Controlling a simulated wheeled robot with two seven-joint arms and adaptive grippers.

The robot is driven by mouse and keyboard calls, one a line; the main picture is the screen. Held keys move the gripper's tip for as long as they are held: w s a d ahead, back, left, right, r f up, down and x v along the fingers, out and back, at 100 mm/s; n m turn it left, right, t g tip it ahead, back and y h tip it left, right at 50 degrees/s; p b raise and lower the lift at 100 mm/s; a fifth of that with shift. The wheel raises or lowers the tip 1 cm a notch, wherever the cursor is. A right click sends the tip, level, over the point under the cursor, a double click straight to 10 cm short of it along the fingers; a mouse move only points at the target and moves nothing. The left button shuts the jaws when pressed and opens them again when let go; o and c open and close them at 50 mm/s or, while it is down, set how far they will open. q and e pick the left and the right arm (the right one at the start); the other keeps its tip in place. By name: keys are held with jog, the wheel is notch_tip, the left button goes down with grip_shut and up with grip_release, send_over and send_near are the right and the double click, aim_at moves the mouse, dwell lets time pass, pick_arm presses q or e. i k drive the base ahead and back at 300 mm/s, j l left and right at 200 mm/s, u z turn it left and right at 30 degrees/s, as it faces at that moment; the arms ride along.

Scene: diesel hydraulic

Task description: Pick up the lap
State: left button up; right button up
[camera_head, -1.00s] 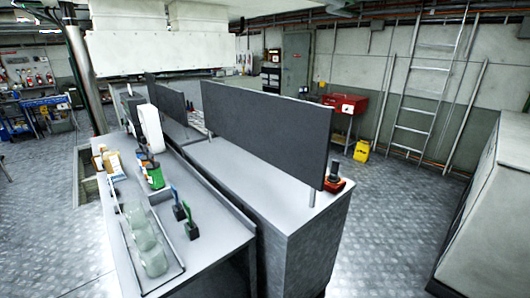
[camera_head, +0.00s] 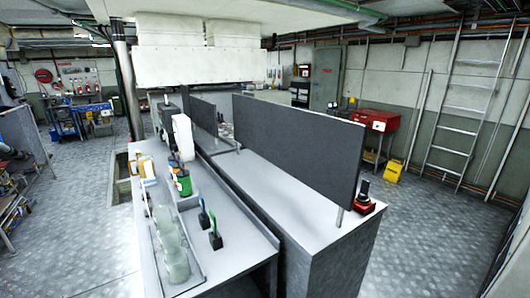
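Neither of my grippers is in view. I cannot tell which thing the task calls the lap. A small red and black device (camera_head: 364,206) stands on the right end of the grey cabinet (camera_head: 300,205), beside a dark upright panel (camera_head: 300,145). On the lower bench (camera_head: 225,262) stand a white rounded device (camera_head: 183,138), a green bottle (camera_head: 184,183), two small dark stands with blue and green parts (camera_head: 209,228), and a clear tray holding several glass jars (camera_head: 174,250).
A ladder (camera_head: 467,110) leans on the right wall.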

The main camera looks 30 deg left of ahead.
aim_at(362, 198)
jog(key=i+l+z, duration=0.3)
jog(key=i+l, duration=0.15)
jog(key=i+l+z, duration=0.3)
jog(key=i, duration=0.2)
jog(key=i+l+z, duration=0.3)
jog(key=i, duration=0.2)
jog(key=i+u, duration=0.25)
jog(key=i, duration=0.55)
jog(key=i+u, duration=0.4)
jog(key=i+l+u, duration=0.2)
jog(key=u, duration=0.2)
jog(key=i+u, duration=0.25)
jog(key=u, duration=0.2)
jog(key=i+l+u, duration=0.1)
jog(key=i+u, duration=0.15)
jog(key=u, duration=0.2)
jog(key=i+l+u, duration=0.15)
jog(key=u, duration=0.3)
jog(key=i+l+u, duration=0.25)
jog(key=u, duration=0.2)
